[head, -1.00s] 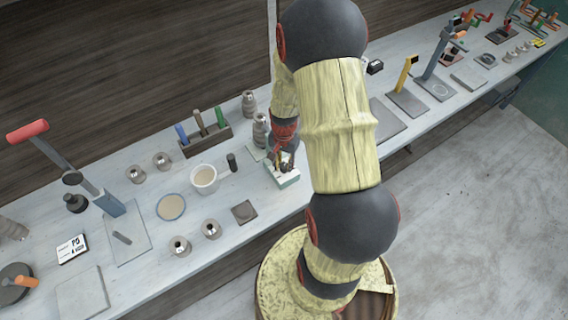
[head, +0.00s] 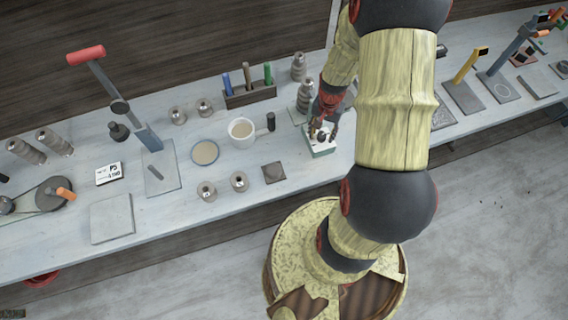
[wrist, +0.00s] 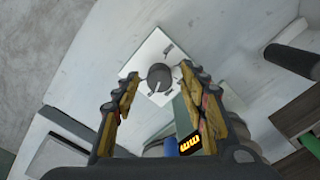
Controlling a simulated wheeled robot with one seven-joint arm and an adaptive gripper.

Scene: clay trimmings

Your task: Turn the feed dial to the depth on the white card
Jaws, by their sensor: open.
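The feed dial (wrist: 160,77) is a dark round knob with a pale pointer line, on a white plate (wrist: 134,66) in the wrist view. In the head view its pale box (head: 321,149) sits on the bench, with the dial partly hidden by my gripper. My gripper (wrist: 153,82) is open, with one finger on each side of the dial; I cannot tell whether either touches it. It also shows in the head view (head: 322,132). The white card (head: 109,174) lies on the bench at left, with dark print too small to read surely.
A cream cup (head: 241,131) and a short dark cylinder (head: 271,122) stand left of the dial box. Behind are a tool rack (head: 250,97) with coloured handles and stacked metal pieces (head: 299,67). A dark square tile (head: 274,172) lies in front of the cup.

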